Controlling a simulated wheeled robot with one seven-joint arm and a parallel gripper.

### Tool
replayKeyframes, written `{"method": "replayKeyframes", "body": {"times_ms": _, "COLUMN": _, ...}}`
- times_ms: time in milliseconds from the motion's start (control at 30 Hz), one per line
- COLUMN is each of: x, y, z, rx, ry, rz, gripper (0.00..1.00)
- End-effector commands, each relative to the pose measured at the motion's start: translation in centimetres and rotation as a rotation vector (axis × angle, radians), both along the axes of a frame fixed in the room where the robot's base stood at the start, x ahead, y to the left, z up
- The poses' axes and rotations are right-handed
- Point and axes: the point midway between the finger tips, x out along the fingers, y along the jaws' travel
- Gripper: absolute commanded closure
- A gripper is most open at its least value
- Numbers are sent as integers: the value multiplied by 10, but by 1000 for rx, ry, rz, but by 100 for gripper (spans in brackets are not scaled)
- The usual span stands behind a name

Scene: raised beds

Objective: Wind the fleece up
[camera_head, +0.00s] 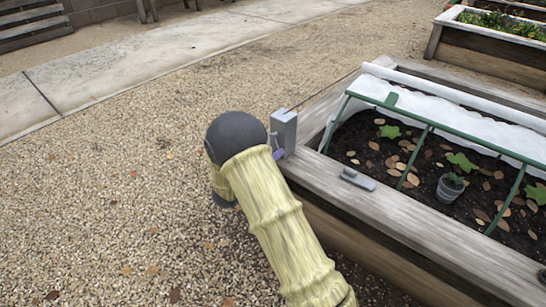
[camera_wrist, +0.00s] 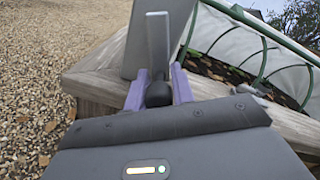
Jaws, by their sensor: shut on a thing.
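White fleece (camera_head: 420,97) lies bunched along the far side of the raised bed (camera_head: 400,215), over green hoops (camera_head: 420,143). It also shows as a pale sheet in the wrist view (camera_wrist: 218,38). A grey winder box (camera_head: 284,130) stands on the bed's near left corner. In the wrist view, a flat metal crank arm (camera_wrist: 157,38) stands upright before the box, with a dark knob (camera_wrist: 158,94) at its lower end. My gripper (camera_wrist: 158,84) has its purple fingers shut on this knob. In the head view my forearm hides most of the gripper.
A small grey clip-like piece (camera_head: 357,179) lies on the near board. Another planted bed (camera_head: 490,45) stands at the back right. Open gravel (camera_head: 90,190) lies left, with a concrete path (camera_head: 150,65) beyond.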

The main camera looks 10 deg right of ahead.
Motion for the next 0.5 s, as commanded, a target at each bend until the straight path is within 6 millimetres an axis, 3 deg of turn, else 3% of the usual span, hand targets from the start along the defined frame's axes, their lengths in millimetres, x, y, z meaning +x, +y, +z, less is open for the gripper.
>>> {"method": "replayKeyframes", "body": {"times_ms": 100, "x": 1, "y": 3, "z": -1, "rx": 2, "ry": 4, "rz": 8, "gripper": 98}}
{"method": "replayKeyframes", "body": {"times_ms": 133, "x": 1, "y": 3, "z": -1, "rx": 2, "ry": 4, "rz": 8, "gripper": 71}}
{"method": "replayKeyframes", "body": {"times_ms": 200, "x": 1, "y": 3, "z": -1, "rx": 2, "ry": 3, "rz": 7, "gripper": 58}}
{"method": "replayKeyframes", "body": {"times_ms": 500, "x": 0, "y": 1, "z": 0, "rx": 0, "ry": 1, "rz": 3, "gripper": 55}}
